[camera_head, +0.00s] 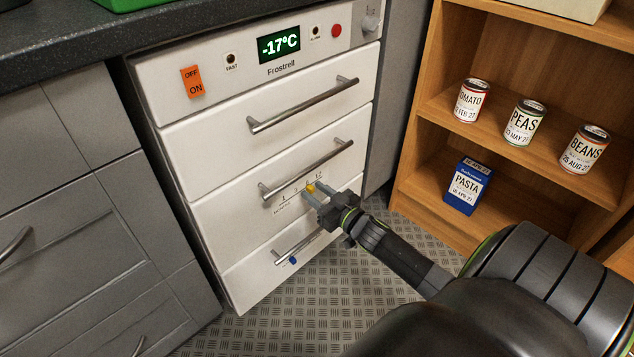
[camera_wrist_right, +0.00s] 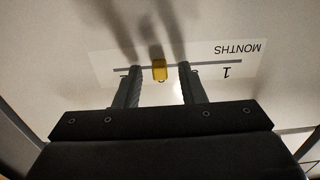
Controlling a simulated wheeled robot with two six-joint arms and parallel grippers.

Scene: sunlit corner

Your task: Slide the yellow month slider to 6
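The fingers hide other numbers in the wrist view. My left gripper is out of view.
A drawer handle (camera_head: 306,170) runs just above the scale. A lower handle (camera_head: 297,247) and a blue slider (camera_head: 293,261) are below. A wooden shelf (camera_head: 440,140) with several cans and a blue pasta box (camera_head: 467,187) stands at right. Bare floor lies between.

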